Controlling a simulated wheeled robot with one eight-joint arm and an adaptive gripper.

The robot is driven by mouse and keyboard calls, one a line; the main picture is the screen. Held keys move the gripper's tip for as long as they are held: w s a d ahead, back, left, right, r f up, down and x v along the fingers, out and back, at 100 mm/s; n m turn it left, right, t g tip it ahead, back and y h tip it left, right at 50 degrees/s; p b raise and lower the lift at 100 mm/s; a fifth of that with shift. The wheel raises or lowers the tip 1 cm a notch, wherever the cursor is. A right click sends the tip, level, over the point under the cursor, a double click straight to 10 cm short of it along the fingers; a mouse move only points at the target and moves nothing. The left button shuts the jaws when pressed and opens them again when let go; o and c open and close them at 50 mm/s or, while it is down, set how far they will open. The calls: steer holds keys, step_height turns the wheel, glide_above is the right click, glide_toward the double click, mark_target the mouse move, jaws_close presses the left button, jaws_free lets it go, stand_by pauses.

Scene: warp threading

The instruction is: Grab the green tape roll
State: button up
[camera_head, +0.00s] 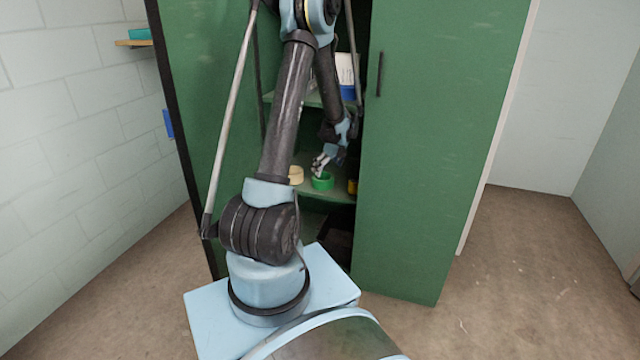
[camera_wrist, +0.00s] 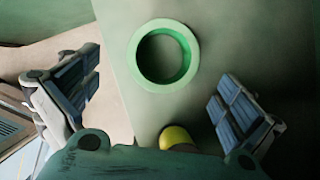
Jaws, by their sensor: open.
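The green tape roll (camera_head: 323,182) lies flat on a shelf inside the green cabinet in the head view. In the wrist view the green tape roll (camera_wrist: 189,68) shows as a ring with its hole facing the camera, ahead of the fingers and between their lines. My gripper (camera_head: 322,163) is just above the roll in the head view. In the wrist view my gripper (camera_wrist: 160,98) has its two fingers spread wide, with nothing between the pads. I cannot tell the exact gap from fingertips to roll.
A beige roll (camera_head: 296,174) sits left of the green one, and a yellow object (camera_head: 352,187) sits to its right. The yellow object also shows in the wrist view (camera_wrist: 176,137). The cabinet's right door (camera_head: 440,150) closes off that side. A white and blue item (camera_head: 346,75) stands on a higher shelf.

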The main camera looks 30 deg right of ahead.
mark_target(324, 178)
steer(key=shift+d+x, duration=0.15)
steer(key=shift+x, duration=1.7)
steer(key=shift+d+x, duration=0.15)
steer(key=shift+x, duration=1.65)
steer(key=shift+f, duration=0.1)
steer(key=c, duration=1.1)
